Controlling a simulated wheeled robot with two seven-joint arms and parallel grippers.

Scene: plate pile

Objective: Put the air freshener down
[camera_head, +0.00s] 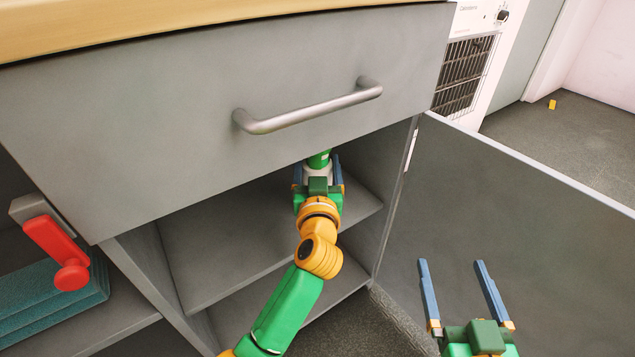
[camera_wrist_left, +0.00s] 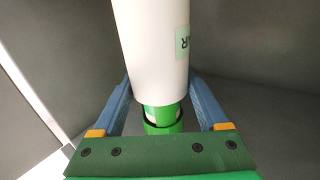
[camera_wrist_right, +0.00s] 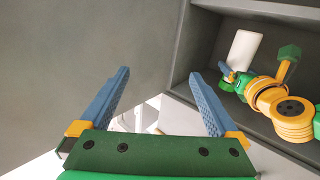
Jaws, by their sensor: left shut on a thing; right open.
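The air freshener is a white can with green parts; its white body (camera_wrist_left: 155,45) fills the top of the left wrist view, with a green end by the fingers. In the head view only a small green and white part (camera_head: 318,162) shows below the drawer. The right wrist view shows the white can (camera_wrist_right: 243,50) inside the cabinet. My left gripper (camera_head: 318,174) is shut on it in the upper compartment, over the shelf (camera_head: 215,240). Whether the can touches the shelf cannot be told. My right gripper (camera_head: 452,263) is open and empty, before the open door.
The drawer front with its handle (camera_head: 308,108) overhangs the compartment. The open cabinet door (camera_head: 520,220) stands to the right. A red-handled object (camera_head: 55,240) and teal stacked items (camera_head: 50,300) are at the left. The visible shelf is bare.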

